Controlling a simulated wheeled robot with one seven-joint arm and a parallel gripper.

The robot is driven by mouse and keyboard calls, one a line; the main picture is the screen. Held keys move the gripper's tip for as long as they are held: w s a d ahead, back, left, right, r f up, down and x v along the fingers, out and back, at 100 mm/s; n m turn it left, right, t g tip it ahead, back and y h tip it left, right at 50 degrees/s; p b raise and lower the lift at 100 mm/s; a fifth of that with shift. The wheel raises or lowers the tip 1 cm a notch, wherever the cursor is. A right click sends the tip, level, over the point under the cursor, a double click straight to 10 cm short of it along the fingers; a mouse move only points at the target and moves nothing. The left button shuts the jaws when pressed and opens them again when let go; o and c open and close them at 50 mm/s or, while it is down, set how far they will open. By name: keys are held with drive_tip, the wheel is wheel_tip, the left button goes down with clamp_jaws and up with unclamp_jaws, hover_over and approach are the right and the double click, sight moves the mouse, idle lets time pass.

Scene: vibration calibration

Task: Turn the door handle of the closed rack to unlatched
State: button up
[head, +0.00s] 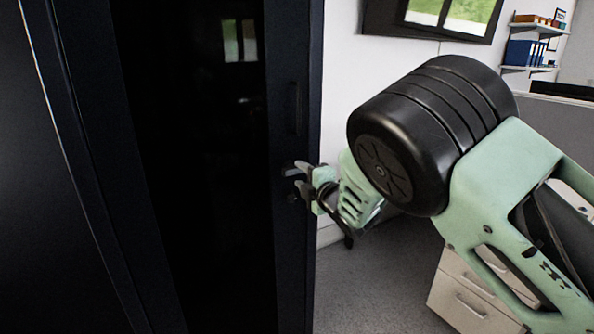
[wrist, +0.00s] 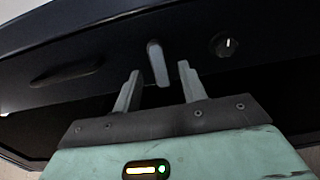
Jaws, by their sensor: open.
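The closed rack (head: 296,260) is tall and black with a dark glossy door panel, and fills the left of the head view. Its door handle (wrist: 155,62) is a short grey lever on the dark door edge in the wrist view. My gripper (head: 297,180) is at the door edge, its fingers pointing at the door. In the wrist view my gripper (wrist: 160,69) is open, with one finger on each side of the handle. A gap shows between the handle and each finger. In the head view the fingers largely hide the handle.
A round knob (wrist: 223,44) with a white mark sits right of the handle, and a long recessed pull (wrist: 67,74) lies to its left. A drawer cabinet (head: 470,290) stands at lower right, below my arm. Grey floor (head: 375,285) is clear beside the rack.

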sight(296, 171)
drive_tip(key=shift+x, duration=1.5)
clamp_jaws()
